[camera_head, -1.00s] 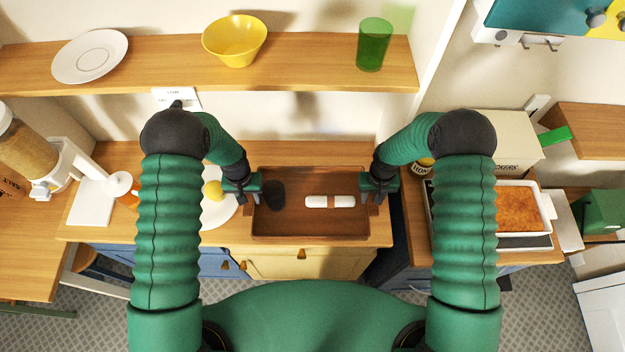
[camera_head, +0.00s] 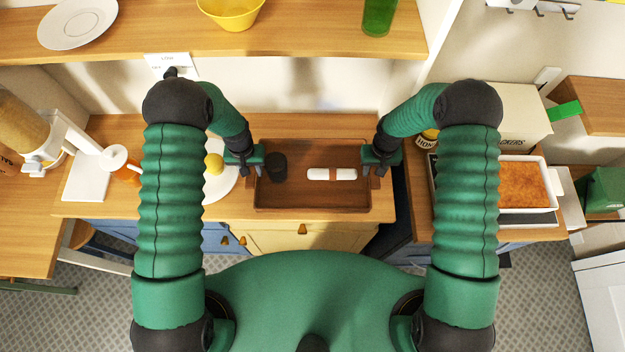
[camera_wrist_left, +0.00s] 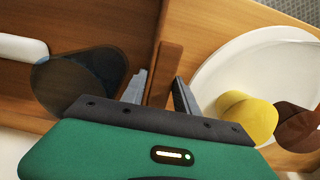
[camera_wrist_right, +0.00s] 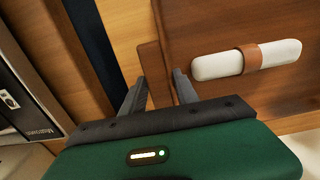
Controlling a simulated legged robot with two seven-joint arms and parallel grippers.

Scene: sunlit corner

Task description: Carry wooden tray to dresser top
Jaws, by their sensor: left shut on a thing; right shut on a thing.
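The wooden tray (camera_head: 315,200) is dark brown and sits level over the wooden counter between my grippers. Whether it touches the counter cannot be told. My left gripper (camera_head: 257,168) is shut on its left wall, also seen in the left wrist view (camera_wrist_left: 160,90). My right gripper (camera_head: 371,169) is shut on its right wall, as the right wrist view (camera_wrist_right: 158,92) shows. In the tray are a dark cup (camera_head: 277,167) at the left and a white roll with a brown band (camera_head: 320,174) at the right. I cannot tell which surface is the dresser top.
The counter (camera_head: 300,127) has blue and yellow fronts. A white plate (camera_wrist_left: 215,75) with a yellow item (camera_wrist_left: 248,118) lies just left of the tray. A shelf (camera_head: 300,42) with a yellow bowl (camera_head: 232,10) is behind. A baking dish (camera_head: 545,190) stands right, beyond a gap.

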